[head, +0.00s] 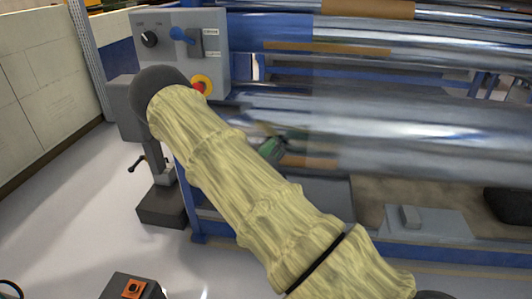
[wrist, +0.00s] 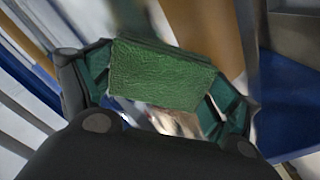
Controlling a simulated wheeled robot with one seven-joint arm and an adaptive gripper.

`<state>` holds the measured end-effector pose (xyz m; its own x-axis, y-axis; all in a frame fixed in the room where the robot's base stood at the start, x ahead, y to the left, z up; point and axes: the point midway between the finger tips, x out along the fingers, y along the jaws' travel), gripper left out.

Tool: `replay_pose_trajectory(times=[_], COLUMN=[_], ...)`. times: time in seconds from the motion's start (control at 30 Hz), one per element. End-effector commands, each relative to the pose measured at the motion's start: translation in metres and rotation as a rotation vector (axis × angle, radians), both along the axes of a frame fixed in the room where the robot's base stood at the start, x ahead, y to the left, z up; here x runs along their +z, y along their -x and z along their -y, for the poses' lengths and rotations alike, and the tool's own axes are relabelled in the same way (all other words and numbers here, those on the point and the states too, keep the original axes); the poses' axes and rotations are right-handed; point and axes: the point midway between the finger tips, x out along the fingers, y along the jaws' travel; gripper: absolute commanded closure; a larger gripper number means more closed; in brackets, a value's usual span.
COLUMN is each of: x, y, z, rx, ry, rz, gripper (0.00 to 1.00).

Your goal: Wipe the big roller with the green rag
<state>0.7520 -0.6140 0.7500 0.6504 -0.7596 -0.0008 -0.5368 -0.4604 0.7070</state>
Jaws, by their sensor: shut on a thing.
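The big roller (head: 420,135) is the large shiny metal cylinder across the right of the head view, with blurred reflections. My gripper (wrist: 162,85) is shut on the green rag (wrist: 160,74), which is a textured green block-like piece between the two fingers in the wrist view. In the head view the rag (head: 271,149) shows as a small green patch at the roller's left part, beside my sleeved arm. My arm hides most of the gripper there. I cannot tell whether the rag touches the roller.
A grey control box (head: 187,45) with knobs and a red button stands at upper left. More rollers (head: 400,35) run above the big one. A blue frame beam (head: 430,252) runs below. An orange-and-black box (head: 133,287) is on the floor at the bottom left. Open floor lies left.

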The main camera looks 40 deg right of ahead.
Motion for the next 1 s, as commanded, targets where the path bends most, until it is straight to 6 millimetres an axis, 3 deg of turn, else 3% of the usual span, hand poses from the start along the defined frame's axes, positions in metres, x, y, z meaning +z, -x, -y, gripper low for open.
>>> replay_pose_trajectory(times=[0.33,1.0], x=[0.001,0.001], y=[0.008,-0.018], z=[0.006,-0.019], rx=[-0.004,-0.001], ry=[0.002,0.002], rz=[0.001,0.000], gripper=[0.30,0.30])
